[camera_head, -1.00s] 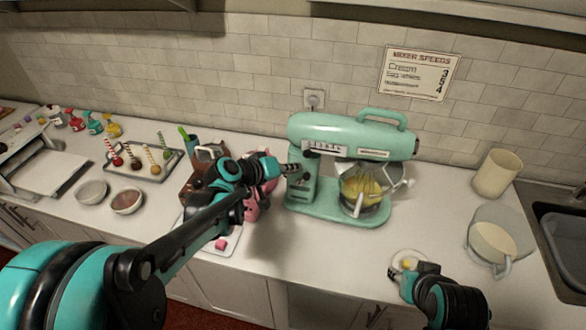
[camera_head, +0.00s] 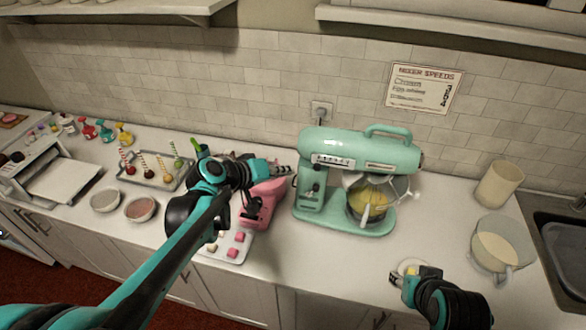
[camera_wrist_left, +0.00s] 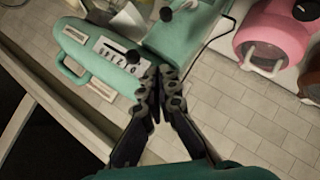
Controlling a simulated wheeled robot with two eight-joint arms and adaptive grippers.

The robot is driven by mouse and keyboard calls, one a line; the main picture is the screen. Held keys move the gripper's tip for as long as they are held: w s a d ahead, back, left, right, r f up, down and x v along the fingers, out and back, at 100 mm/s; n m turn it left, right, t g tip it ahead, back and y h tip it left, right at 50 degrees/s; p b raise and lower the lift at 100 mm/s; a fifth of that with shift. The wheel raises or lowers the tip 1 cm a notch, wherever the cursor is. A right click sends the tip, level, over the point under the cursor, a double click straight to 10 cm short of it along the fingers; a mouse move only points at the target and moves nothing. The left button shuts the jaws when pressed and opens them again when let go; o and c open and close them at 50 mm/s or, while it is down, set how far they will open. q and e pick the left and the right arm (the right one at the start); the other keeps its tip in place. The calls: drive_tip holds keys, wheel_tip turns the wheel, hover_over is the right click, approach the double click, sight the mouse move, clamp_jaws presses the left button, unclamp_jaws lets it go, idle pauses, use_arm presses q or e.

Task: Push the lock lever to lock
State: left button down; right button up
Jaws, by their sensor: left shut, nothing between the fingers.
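The teal stand mixer (camera_head: 395,155) stands on the counter with its head down over a bowl of yellow mix (camera_head: 370,203). Its side has a marked panel (camera_head: 332,160) and small black knobs (camera_head: 315,169). My right gripper (camera_head: 397,279) is low, before the mixer.
A small plate (camera_head: 412,265) lies by my right gripper. A pitcher (camera_head: 500,245) and a cream container (camera_head: 500,184) stand at right. Counter between mixer and pitcher is clear.

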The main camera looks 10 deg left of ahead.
use_arm(q)
drive_tip(key=v, duration=0.3)
drive_tip(key=shift+s+a+r, duration=0.15)
drive_tip(key=shift+s+r, duration=0.1)
drive_tip(key=shift+r, duration=0.05)
drive_tip(key=s+a+f+m+g+y+b, duration=0.1)
drive_tip(key=s+f+y+b, duration=0.5)
drive_tip(key=s+f, duration=1.2)
drive_tip(key=m+g+b, duration=0.1)
drive_tip(key=m+b, duration=0.1)
drive_tip(key=b, duration=0.2)
drive_tip(key=shift+f+g+y, duration=0.2)
drive_tip(key=shift+g+y, duration=0.1)
drive_tip(key=shift+s+a, duration=0.1)
drive_tip(key=shift+a, duration=0.05)
